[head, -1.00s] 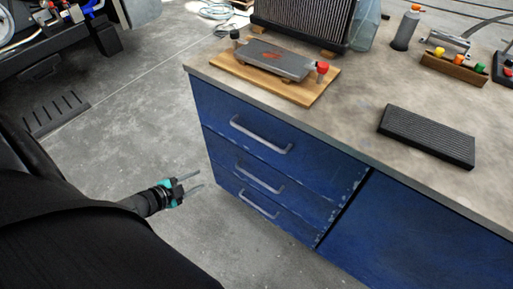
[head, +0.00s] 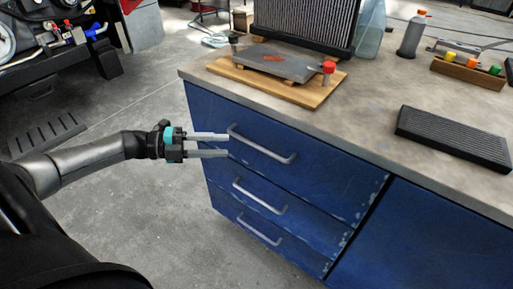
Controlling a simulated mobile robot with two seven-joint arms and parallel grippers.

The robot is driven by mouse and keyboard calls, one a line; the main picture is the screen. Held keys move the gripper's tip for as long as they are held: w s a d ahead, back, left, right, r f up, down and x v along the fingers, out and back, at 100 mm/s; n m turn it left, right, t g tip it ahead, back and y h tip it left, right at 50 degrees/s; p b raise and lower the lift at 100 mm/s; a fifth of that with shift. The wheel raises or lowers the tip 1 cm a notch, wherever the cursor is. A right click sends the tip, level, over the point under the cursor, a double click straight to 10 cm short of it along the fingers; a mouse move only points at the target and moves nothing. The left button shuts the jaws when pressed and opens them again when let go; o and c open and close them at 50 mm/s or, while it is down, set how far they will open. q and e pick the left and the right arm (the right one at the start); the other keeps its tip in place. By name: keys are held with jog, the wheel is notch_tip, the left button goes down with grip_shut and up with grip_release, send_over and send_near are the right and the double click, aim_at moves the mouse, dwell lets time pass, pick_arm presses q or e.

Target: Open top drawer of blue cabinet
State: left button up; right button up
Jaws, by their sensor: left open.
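The blue cabinet (head: 420,235) has a stack of three drawers on its left side. The top drawer (head: 315,178) is shut flush and has a grey bar handle (head: 262,146). My left gripper (head: 229,145) is open, with two grey parallel fingers pointing right. In the picture its fingertips lie at the left end of the top handle. I cannot tell whether they touch it, and nothing shows held between them. My right gripper is not in view.
The worktop (head: 365,125) carries a board (head: 225,72) with a grey plate, a black ribbed block (head: 455,138), a bottle (head: 411,36) and a rack of coloured caps (head: 467,72). Lower drawer handles (head: 260,196) jut out below. The floor (head: 150,215) left of the cabinet is clear.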

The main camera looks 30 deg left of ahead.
aim_at(256, 144)
pick_arm(q)
jog(key=shift+b+x, duration=1)
jog(key=shift+x, duration=4)
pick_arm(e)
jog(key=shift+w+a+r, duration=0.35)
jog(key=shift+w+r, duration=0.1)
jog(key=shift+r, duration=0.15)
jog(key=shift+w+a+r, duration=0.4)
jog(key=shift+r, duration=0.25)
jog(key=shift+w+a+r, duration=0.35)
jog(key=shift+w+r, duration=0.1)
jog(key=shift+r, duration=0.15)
pick_arm(q)
jog(key=shift+f, duration=0.1)
grip_shut()
